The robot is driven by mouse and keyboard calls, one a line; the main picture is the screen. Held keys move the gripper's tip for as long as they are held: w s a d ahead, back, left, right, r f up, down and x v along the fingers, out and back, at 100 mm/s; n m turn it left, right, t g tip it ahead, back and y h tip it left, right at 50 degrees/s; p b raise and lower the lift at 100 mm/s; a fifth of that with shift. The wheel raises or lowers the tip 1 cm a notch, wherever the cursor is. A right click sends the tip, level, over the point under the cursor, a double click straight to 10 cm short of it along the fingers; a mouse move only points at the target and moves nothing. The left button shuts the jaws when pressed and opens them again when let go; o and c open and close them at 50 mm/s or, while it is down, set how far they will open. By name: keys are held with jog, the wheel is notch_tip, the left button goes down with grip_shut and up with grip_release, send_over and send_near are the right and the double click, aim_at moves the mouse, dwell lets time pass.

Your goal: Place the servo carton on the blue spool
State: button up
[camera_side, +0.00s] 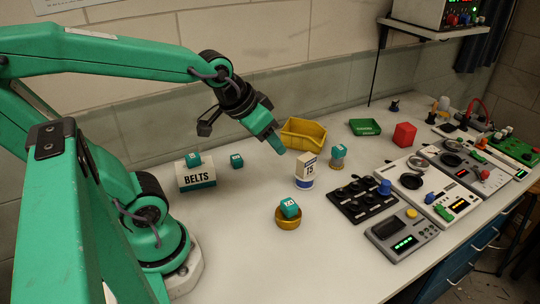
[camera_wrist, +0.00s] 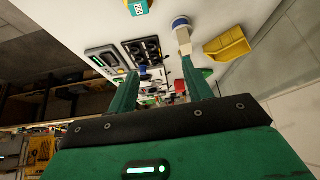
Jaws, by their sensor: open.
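The servo carton, a small upright cream box (camera_side: 308,168) with a dark number on its face, stands on the blue spool (camera_side: 304,184), a short blue and white drum on the bench. In the wrist view the carton (camera_wrist: 183,41) and the blue spool (camera_wrist: 180,22) show just beyond the right-hand finger. My gripper (camera_side: 273,141) is open and empty, above and to the left of the carton in the side view, apart from it. In the wrist view my gripper (camera_wrist: 161,66) has both green fingers spread, with nothing between them.
Teal cubes sit on the BELTS box (camera_side: 198,178), on the bench (camera_side: 237,161), on a yellow spool (camera_side: 288,220) and on a tan spool (camera_side: 337,164). A yellow bin (camera_side: 303,133) stands behind the carton. A black holed rack (camera_side: 364,201) and instruments fill the right.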

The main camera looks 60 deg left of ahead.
jog(key=shift+m+g, duration=0.4)
jog(key=s, duration=0.1)
jog(key=s+d+r, duration=0.1)
jog(key=s, duration=0.1)
jog(key=s+r, duration=0.1)
jog(key=s, duration=0.1)
jog(key=shift+s+d, duration=0.15)
jog(key=shift+d, duration=0.2)
dwell(0.5)
